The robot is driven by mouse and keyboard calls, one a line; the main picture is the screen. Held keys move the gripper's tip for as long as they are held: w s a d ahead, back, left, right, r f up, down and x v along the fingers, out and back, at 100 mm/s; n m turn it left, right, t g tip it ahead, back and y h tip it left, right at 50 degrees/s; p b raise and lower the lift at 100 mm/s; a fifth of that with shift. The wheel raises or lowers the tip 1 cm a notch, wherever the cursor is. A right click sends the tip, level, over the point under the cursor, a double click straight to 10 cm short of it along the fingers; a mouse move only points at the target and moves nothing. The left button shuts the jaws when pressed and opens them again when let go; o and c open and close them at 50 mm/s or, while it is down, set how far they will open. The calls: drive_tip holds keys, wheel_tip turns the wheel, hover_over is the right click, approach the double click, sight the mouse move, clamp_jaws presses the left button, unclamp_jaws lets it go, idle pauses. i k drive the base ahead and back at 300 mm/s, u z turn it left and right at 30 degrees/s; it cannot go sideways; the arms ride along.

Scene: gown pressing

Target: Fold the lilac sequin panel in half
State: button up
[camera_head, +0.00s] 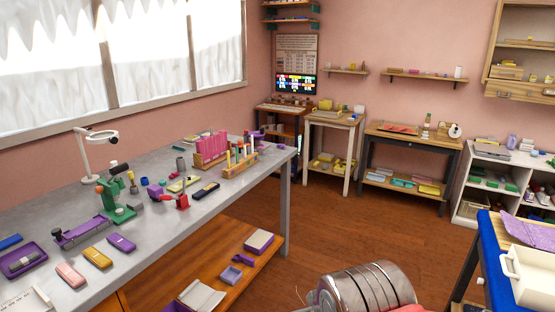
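A lilac panel (528,231) lies on the blue-topped table (491,249) at the right edge of the view. It looks spread flat, with its right part cut off by the frame. A cream bin (528,277) stands in front of it and hides part of its near side.
A long grey workbench (150,243) with several tools and boxes fills the left. Side tables and white shelves (467,205) line the back wall. Brown floor (360,235) is open in the middle. A ribbed metal cylinder shows at bottom centre; I cannot tell what it belongs to.

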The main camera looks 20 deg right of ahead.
sight(517, 228)
drive_tip(key=z, duration=0.35)
drive_tip(key=i, duration=0.85)
drive_tip(key=z, duration=0.6)
drive_tip(key=i, duration=0.75)
drive_tip(key=z, duration=0.55)
drive_tip(key=i, duration=1.05)
drive_tip(key=z, duration=0.25)
